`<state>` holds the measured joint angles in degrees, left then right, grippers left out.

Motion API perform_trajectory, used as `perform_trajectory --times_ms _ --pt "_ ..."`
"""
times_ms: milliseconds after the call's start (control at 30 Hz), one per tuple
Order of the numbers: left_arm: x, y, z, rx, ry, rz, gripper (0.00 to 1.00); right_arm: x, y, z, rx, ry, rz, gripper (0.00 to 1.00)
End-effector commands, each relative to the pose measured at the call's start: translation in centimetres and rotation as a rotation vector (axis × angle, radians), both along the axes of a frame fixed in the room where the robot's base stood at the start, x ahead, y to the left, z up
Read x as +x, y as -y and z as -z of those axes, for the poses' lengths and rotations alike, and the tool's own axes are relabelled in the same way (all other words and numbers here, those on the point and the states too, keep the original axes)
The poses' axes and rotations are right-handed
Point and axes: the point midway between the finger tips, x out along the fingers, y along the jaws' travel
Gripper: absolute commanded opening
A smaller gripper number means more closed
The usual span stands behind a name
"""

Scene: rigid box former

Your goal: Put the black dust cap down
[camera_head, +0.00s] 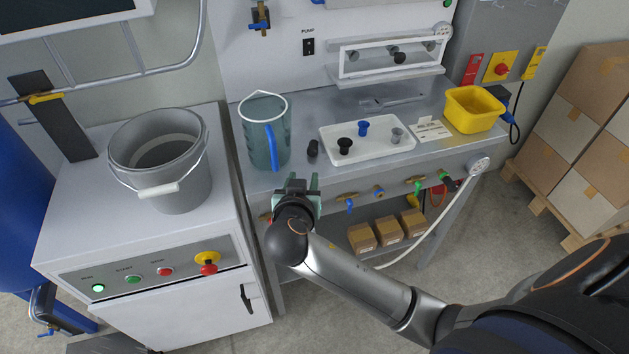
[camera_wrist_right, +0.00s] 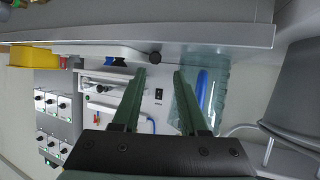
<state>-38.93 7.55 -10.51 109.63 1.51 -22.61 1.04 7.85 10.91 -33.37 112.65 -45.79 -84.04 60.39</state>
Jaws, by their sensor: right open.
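A small black cap-like piece (camera_head: 313,148) sits on the metal bench between the jug and the white tray. Another black piece with a wide top (camera_head: 345,146) stands in the white tray (camera_head: 372,150); I cannot tell which is the dust cap. In the right wrist view, a black piece (camera_wrist_right: 155,57) shows at the bench edge, ahead of the fingers and apart from them. My right gripper (camera_head: 300,181) is open and empty in front of the bench's front edge, also seen in the wrist view (camera_wrist_right: 163,72). My left gripper is not in view.
A clear jug with a blue handle (camera_head: 265,132) stands left of the black piece. The tray also holds a blue piece (camera_head: 363,128) and a grey one (camera_head: 396,135). A yellow bin (camera_head: 474,109) is at right. A grey bucket (camera_head: 160,160) stands on the left cabinet.

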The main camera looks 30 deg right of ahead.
Motion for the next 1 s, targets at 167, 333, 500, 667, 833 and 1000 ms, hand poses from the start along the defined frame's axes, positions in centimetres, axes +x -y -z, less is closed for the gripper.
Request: perform_trajectory --times_ms 167,333,500,667,833,1000 --pt "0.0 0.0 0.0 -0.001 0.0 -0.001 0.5 -3.4 -2.5 9.2 0.019 -0.238 -0.277 0.43" --pt "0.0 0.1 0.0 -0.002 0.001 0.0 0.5 -9.8 -5.3 17.1 0.089 -0.367 -0.575 0.43" --pt "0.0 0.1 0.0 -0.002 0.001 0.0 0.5 -16.0 -5.9 20.7 0.14 -0.354 -0.732 0.43" --pt "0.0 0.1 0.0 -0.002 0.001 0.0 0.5 -19.0 -5.3 21.5 0.142 -0.316 -0.769 0.43" --pt "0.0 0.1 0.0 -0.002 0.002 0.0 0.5 -19.6 -5.0 21.6 0.134 -0.301 -0.775 0.43" --pt "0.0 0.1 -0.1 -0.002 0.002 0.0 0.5 -19.5 -5.0 21.5 0.134 -0.301 -0.776 0.43"
